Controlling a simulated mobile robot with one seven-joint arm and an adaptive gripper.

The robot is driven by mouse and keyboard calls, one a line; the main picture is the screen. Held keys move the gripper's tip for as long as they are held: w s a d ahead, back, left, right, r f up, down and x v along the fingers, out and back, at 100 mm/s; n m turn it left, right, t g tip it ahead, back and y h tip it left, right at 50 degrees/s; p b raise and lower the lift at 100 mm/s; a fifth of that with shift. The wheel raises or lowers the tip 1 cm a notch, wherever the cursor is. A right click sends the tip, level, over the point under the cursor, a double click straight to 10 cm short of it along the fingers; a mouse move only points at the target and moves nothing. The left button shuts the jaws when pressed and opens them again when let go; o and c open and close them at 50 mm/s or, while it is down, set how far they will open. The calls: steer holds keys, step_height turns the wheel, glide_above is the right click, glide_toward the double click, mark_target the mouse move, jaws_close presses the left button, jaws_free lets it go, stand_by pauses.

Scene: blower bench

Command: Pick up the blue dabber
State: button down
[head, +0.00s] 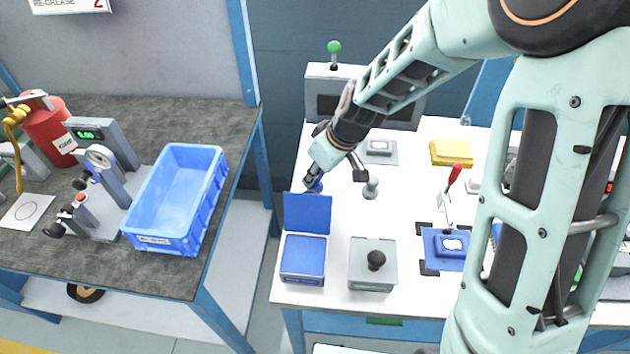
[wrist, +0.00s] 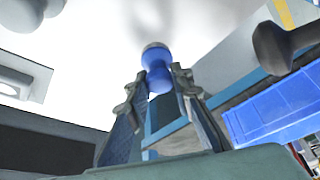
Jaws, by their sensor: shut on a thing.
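The blue dabber (head: 317,187) shows in the head view at the tip of my gripper (head: 311,180), over the left part of the white table, behind the open blue pad box (head: 303,256). In the wrist view the dabber (wrist: 158,66) sits between the two fingertips of my gripper (wrist: 158,84), with its rounded blue end and pale rim sticking out past them. My gripper is shut on it. Whether the dabber still touches the table is hard to tell.
A grey dabber-like piece (head: 371,188) stands just right of my gripper. A grey box with a black knob (head: 372,272) is nearer the front. A blue fixture (head: 446,250) with a red-handled tool lies to the right. A blue bin (head: 170,205) stands on the left bench.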

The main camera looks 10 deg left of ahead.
step_height(320, 180, up, 10)
steer(key=shift+p, duration=0.4)
steer(key=c, duration=2.3)
jaws_free()
steer(key=c, duration=0.4)
steer(key=shift+c, duration=0.2)
